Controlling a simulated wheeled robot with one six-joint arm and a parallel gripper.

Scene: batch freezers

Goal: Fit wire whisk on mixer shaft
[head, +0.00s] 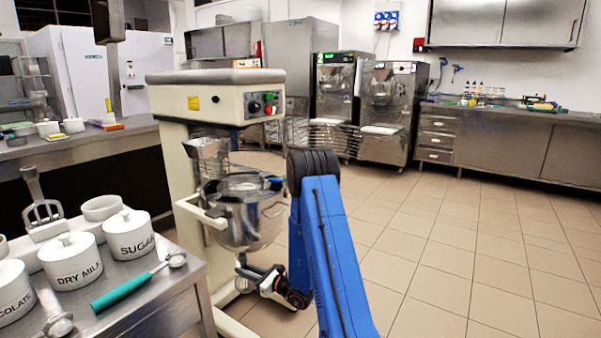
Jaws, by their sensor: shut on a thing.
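The cream mixer (215,98) stands left of centre, with a steel bowl (250,215) held in its frame below the head. The shaft under the head cannot be made out behind the metal chute and bowl rim. My gripper (247,270) is low at the mixer's front, just under the bowl, shut on a small metallic part that I cannot clearly identify. I cannot make out the wire whisk with certainty. A metal open-frame beater (43,208) stands upright on the steel table at left.
Batch freezers (335,90) stand at the back, and a steel counter (500,145) runs along the right. The tiled floor at right is clear.

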